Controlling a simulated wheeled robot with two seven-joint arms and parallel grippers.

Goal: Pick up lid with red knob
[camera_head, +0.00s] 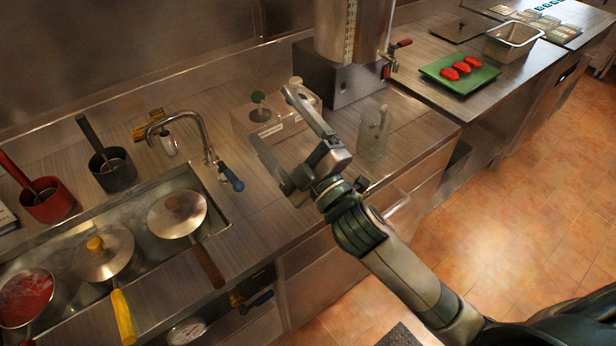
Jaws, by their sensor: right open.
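My right gripper (271,115) is open and empty. It hangs over the counter to the right of both lids, apart from them, with its fingers spread near a grey box holding bottles. My left gripper is not in view.
A faucet (185,118) with a blue handle (232,180) stands close behind the reddish-knob lid. An uncovered pot of red sauce (27,298) is at far left. Red (47,205) and dark (114,176) containers stand behind. A green tray (477,83) lies at the upper right.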

